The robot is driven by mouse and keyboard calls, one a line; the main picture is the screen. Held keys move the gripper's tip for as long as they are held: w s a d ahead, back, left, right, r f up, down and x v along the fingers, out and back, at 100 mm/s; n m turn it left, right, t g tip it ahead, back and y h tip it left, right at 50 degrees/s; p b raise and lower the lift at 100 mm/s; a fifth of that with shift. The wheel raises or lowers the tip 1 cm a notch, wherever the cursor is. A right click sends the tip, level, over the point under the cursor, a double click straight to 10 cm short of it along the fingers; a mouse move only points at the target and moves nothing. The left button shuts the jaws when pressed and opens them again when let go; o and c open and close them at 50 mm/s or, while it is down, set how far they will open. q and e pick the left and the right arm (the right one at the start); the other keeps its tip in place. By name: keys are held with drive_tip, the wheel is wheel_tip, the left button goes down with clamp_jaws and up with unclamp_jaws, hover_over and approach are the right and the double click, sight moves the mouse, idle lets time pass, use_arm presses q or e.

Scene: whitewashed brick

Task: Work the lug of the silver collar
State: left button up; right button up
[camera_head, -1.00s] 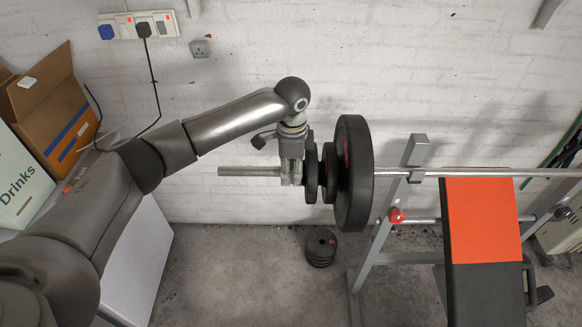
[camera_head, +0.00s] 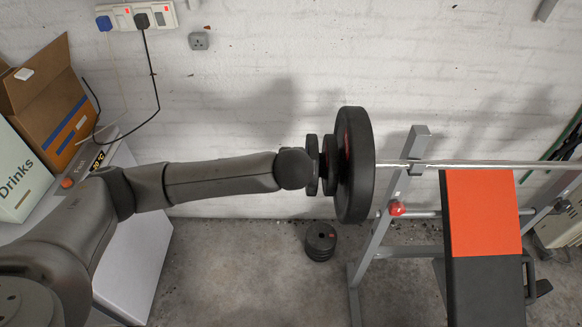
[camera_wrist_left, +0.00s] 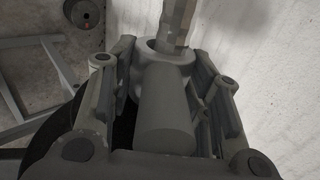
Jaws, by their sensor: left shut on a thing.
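The silver collar (camera_wrist_left: 154,50) shows in the left wrist view as a grey metal ring around the bar end (camera_wrist_left: 178,20). In the head view, my left arm's rounded joint hides the gripper, the collar and the bar's free end. The black weight plates (camera_head: 356,165) on the barbell stand just right of that joint. My right gripper is in neither view.
The barbell rests on a grey rack (camera_head: 390,225) beside a red and black bench (camera_head: 480,215). Small black plates (camera_head: 320,242) lie stacked on the floor below. A white brick wall is close behind. Boxes (camera_head: 50,100) and a white appliance (camera_head: 140,240) stand at left.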

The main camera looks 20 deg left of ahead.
use_arm(q)
drive_tip(key=shift+d, duration=0.2)
drive_tip(key=o, duration=1.2)
drive_tip(key=shift+w+d+f, duration=0.1)
drive_tip(key=v, duration=1.2)
drive_tip(key=shift+s+f, duration=0.1)
drive_tip(key=shift+s, duration=0.1)
